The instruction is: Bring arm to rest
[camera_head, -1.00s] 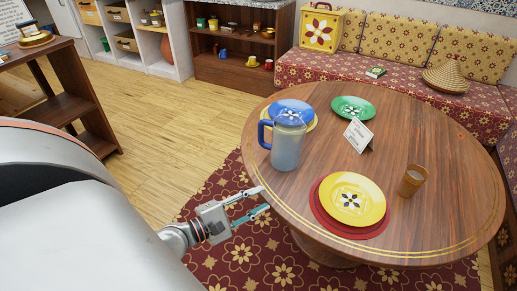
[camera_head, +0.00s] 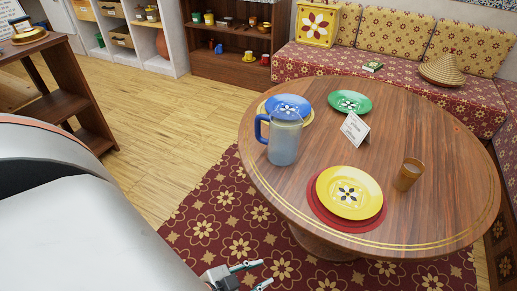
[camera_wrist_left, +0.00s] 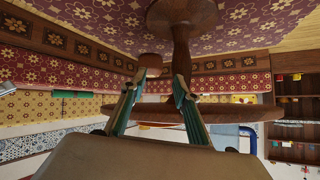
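My left gripper (camera_head: 256,275) is at the bottom of the head view, over the patterned rug and outside the near edge of the round wooden table (camera_head: 430,205). Its two fingers are spread with nothing between them. In the left wrist view the gripper (camera_wrist_left: 158,75) also shows its fingers apart and empty, with the table's underside and pedestal beyond. A pale part of my own body fills the lower left of the head view. My right gripper is not in view.
On the table stand a blue-handled pitcher (camera_head: 284,142), a blue plate (camera_head: 290,106), a green plate (camera_head: 350,102), a folded card (camera_head: 354,128), a yellow plate (camera_head: 349,192) and a cup (camera_head: 408,175). A wooden shelf (camera_head: 65,95) stands left. Floor between is clear.

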